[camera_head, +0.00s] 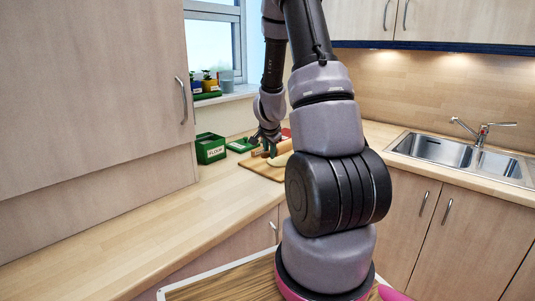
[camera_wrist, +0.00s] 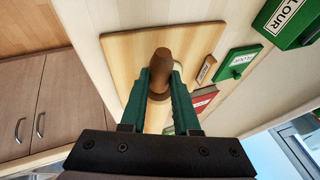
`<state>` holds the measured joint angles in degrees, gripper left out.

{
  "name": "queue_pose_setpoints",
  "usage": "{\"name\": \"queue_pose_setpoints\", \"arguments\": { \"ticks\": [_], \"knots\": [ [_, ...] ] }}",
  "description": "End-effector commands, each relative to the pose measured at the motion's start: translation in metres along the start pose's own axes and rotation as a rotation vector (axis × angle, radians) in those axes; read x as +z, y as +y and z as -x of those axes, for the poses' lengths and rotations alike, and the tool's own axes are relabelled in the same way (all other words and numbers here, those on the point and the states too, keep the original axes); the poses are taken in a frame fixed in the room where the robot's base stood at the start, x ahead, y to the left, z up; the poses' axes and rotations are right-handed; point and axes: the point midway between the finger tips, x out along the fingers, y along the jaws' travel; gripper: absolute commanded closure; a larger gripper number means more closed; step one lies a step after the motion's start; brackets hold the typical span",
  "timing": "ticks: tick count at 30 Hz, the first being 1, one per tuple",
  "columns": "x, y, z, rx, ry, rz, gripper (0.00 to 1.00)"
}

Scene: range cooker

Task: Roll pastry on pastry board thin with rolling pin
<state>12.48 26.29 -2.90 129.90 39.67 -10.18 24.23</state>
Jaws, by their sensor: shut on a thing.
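The pastry board (camera_wrist: 118,50) is a light wooden board on the worktop; it also shows in the head view (camera_head: 262,169). My gripper (camera_wrist: 161,84) has green fingers shut on the brown rolling pin (camera_wrist: 162,60), whose rounded end shows between them over the board. In the head view my gripper (camera_head: 268,142) is at the board, with part of the tan pin beside it. A pale piece that looks like the pastry (camera_head: 281,158) lies on the board by the pin, partly hidden by my arm. I cannot tell whether pin and pastry touch.
A green flour box (camera_head: 211,149) and its green lid (camera_head: 241,145) stand left of the board. A small labelled wooden block (camera_wrist: 206,69) and a red labelled thing (camera_wrist: 204,101) lie by the board. The sink (camera_head: 445,150) is at right. The worktop at front left is clear.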

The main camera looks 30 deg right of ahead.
Motion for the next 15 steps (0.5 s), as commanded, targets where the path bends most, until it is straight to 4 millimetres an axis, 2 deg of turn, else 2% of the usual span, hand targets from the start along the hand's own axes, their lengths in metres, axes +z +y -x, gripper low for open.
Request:
{"name": "queue_pose_setpoints", "arguments": {
  "ticks": [8, 15],
  "knots": [
    [-0.001, -0.001, 0.001, -0.003, 0.007, 0.004, 1.0],
    [0.004, 0.007, -0.012, 0.001, 0.008, 0.003, 1.0]
  ]
}}
